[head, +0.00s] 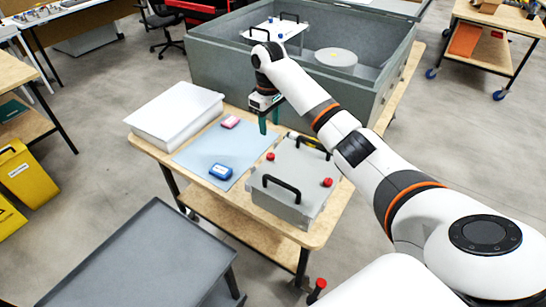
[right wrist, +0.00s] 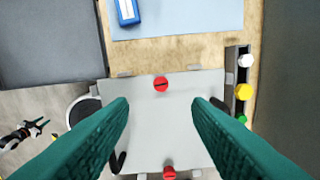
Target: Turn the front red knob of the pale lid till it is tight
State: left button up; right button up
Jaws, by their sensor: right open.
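The pale lid (head: 298,170) lies on the wooden table, with two black handles and two red knobs. One red knob (head: 270,156) is on the side by the blue-grey mat; the other red knob (head: 327,182) is on the opposite side. The right wrist view shows the mat-side knob (right wrist: 161,84) and the other knob (right wrist: 169,172) at the bottom edge. My right gripper (right wrist: 162,108) is open and empty above the lid, its teal fingers either side of the mat-side knob in the picture, not touching it. A small part resembling my left gripper (right wrist: 34,128) shows at the lower left.
A blue box (head: 220,171) and a pink box (head: 230,122) lie on the mat (head: 196,154). A white case (head: 172,112) stands behind. A large grey bin (head: 225,74) borders the table. A dark holder with white, yellow (right wrist: 243,91) and green caps sits beside the lid.

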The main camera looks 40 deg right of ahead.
aim_at(271, 155)
notch_tip(271, 155, down, 11)
jog(key=shift+r+p, duration=0.1)
jog(key=shift+p, duration=1)
jog(key=shift+d+f, duration=0.1)
jog(key=shift+f, duration=0.45)
grip_shut()
jog(key=shift+r+m+p, duration=0.3)
jog(key=shift+m+p, duration=0.1)
jog(key=shift+p, duration=0.55)
jog(key=shift+m, duration=0.3)
jog(key=shift+f, duration=0.25)
grip_release()
